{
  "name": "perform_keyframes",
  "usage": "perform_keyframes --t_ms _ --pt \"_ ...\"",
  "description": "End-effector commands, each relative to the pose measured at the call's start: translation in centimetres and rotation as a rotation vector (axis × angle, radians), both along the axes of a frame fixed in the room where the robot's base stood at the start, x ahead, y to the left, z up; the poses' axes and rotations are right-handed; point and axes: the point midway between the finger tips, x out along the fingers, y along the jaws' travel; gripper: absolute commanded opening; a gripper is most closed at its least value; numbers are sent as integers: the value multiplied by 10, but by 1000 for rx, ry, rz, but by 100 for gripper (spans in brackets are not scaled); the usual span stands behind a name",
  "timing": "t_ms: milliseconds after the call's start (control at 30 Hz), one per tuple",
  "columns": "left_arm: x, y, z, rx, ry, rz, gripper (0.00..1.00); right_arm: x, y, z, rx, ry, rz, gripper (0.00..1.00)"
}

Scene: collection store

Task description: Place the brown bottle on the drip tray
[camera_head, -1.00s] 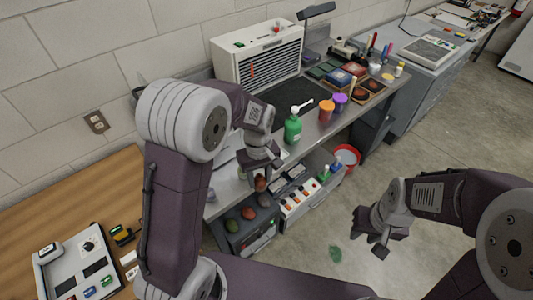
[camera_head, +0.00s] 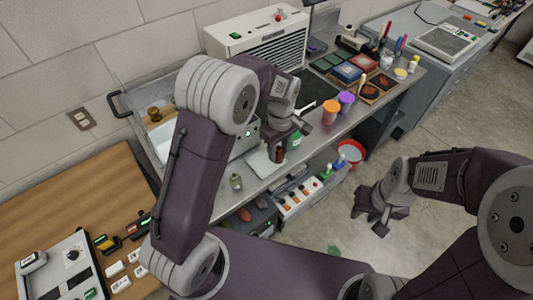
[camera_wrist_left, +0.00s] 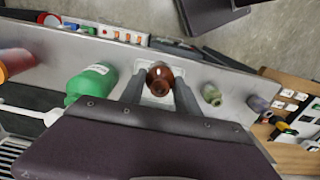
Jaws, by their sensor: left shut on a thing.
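The brown bottle (camera_head: 279,154) is held upright between the fingers of my left gripper (camera_head: 284,138). In the left wrist view the bottle (camera_wrist_left: 160,76) sits between the two dark fingers (camera_wrist_left: 158,92), its top facing the camera. A pale, flat drip tray (camera_head: 262,165) lies on the grey bench under and beside the bottle; its edge also shows in the left wrist view (camera_wrist_left: 149,98). I cannot tell whether the bottle's base touches it. My right gripper (camera_head: 377,212) is open and empty above the floor, away from the bench.
A green bottle (camera_wrist_left: 92,82) stands close beside my left gripper. A small olive bottle (camera_head: 235,182) stands on the bench's other side. Orange (camera_head: 330,113) and purple-lidded (camera_head: 346,101) jars stand further right.

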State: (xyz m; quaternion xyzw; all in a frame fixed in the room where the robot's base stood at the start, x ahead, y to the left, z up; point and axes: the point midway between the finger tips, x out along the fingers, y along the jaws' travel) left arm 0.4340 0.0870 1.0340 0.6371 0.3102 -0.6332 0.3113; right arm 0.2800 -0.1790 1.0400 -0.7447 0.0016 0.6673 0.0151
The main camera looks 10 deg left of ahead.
Motion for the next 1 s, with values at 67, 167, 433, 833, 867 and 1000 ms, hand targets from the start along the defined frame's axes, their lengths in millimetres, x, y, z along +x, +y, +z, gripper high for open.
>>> perform_keyframes --t_ms 67,167,433,833,867,1000 --pt "10 20 -11 0 4 5 0 0 0 7 0 0 0 32" --pt "19 36 -23 0 2 3 0 0 0 10 0 0 0 32" --pt "26 47 -36 0 1 -2 0 0 0 12 0 0 0 32" --pt "26 47 -72 0 -2 -2 0 0 0 18 0 0 0 32" --pt "26 47 -72 0 -2 -2 0 0 0 18 0 0 0 32" --pt "26 47 -75 0 -1 -2 0 0 0 15 0 0 0 32"
